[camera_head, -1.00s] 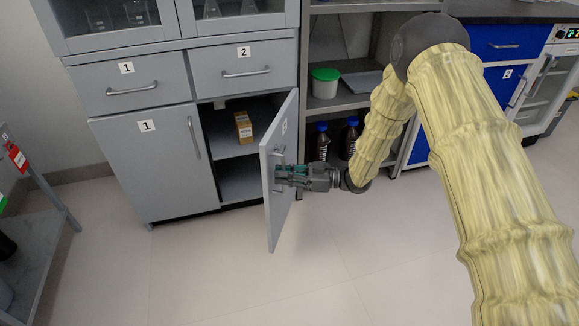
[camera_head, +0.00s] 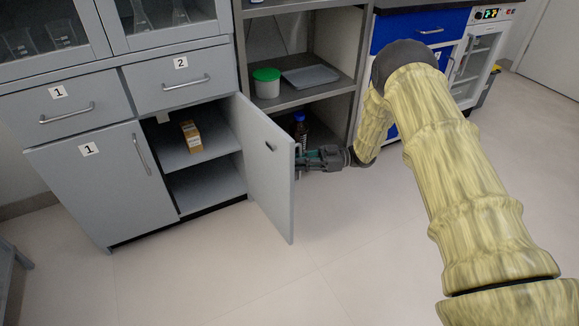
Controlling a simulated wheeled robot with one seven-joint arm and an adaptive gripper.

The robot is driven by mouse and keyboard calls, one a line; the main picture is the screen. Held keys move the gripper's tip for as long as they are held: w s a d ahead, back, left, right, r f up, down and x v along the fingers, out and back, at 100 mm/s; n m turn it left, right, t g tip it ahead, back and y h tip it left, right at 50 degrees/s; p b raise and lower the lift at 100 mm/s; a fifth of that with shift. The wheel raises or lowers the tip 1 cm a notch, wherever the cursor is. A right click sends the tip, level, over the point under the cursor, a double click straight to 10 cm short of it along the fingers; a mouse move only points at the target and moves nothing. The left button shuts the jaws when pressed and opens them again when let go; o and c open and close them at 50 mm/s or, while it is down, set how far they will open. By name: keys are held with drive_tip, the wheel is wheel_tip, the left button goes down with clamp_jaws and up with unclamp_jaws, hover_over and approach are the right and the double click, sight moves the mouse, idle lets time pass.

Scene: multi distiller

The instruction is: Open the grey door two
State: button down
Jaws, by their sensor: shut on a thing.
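The grey door two (camera_head: 268,180) of the lower cabinet stands wide open, swung out to the right, and its inner face shows. Its outer face and most of its handle are hidden behind the panel. My gripper (camera_head: 308,157) is at the outer side of the door, just right of its free edge, shut on the door handle; the grip itself is largely hidden by the door. The opened compartment shows two levels, with a small yellow-brown box (camera_head: 192,137) on the upper shelf.
The closed grey door one (camera_head: 103,185) is left of the opening. Drawers one (camera_head: 66,108) and two (camera_head: 180,80) above are closed. Floor in front is clear.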

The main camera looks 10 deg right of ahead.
drive_tip(key=shift+w+d, duration=0.2)
drive_tip(key=shift+d, duration=0.25)
drive_tip(key=shift+f, duration=0.1)
drive_tip(key=c, duration=1.5)
unclamp_jaws()
drive_tip(key=shift+c, duration=0.2)
drive_tip(key=shift+a, duration=0.1)
drive_tip(key=d, duration=1.2)
drive_tip(key=shift+w, duration=0.25)
